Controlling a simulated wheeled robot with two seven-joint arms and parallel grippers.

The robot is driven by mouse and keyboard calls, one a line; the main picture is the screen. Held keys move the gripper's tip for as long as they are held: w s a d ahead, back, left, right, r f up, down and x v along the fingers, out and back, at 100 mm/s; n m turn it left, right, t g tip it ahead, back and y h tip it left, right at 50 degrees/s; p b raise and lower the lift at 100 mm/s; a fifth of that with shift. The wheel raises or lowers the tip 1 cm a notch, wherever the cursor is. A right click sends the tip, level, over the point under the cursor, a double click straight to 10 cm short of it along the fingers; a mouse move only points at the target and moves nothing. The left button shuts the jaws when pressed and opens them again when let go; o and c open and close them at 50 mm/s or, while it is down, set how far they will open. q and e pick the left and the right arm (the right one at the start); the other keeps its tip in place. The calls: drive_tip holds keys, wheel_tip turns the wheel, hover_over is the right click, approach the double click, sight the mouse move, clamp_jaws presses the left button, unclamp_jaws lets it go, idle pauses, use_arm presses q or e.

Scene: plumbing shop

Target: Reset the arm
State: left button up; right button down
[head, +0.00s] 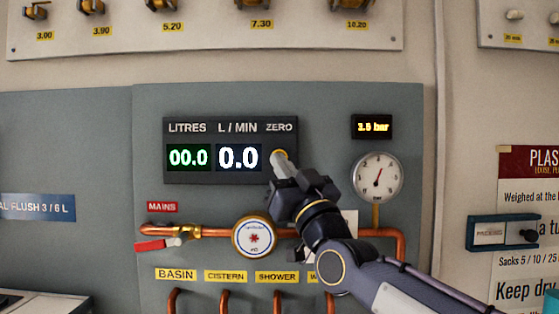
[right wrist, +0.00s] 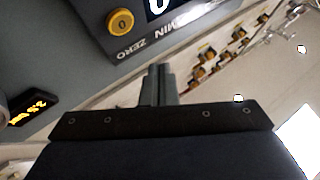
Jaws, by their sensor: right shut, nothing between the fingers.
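My right gripper (head: 279,166) is shut and empty at the lower right of the dark meter panel (head: 230,178). Its closed fingers (right wrist: 158,82) point up in the right wrist view. The round yellow ZERO button (head: 279,153) shows just above the fingertips in the head view. In the right wrist view the button (right wrist: 120,22) lies up and left of the fingers, with a visible gap in the picture. I cannot tell the depth between them. The LITRES display (head: 189,158) reads 00.0 and the L / MIN display (head: 238,158) reads 0.0. My left gripper is not in view.
A pressure gauge (head: 377,178) and a 3.5 bar display (head: 372,127) are right of my gripper. Copper pipes, a round meter (head: 255,237) and a red-handled valve (head: 155,245) run below.

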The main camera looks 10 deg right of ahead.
idle(0.4)
drive_tip(key=s+d+f+m+g+h, duration=0.1)
drive_tip(key=s+d+f+g, duration=0.25)
drive_tip(key=f, duration=0.55)
drive_tip(key=s+d+f+m+g+h, duration=0.1)
drive_tip(key=s+d+f+g+h, duration=0.2)
drive_tip(key=f, duration=0.7)
drive_tip(key=s+d+f+g, duration=0.2)
drive_tip(key=s+f+g, duration=0.2)
drive_tip(key=f, duration=0.5)
drive_tip(key=s+f+m+g, duration=0.3)
drive_tip(key=s+f+g, duration=0.4)
drive_tip(key=s+f, duration=1.2)
drive_tip(key=shift+s+d+f+m, duration=0.3)
drive_tip(key=shift+s+f+m, duration=0.1)
drive_tip(key=shift+f, duration=0.4)
drive_tip(key=shift+g, duration=0.35)
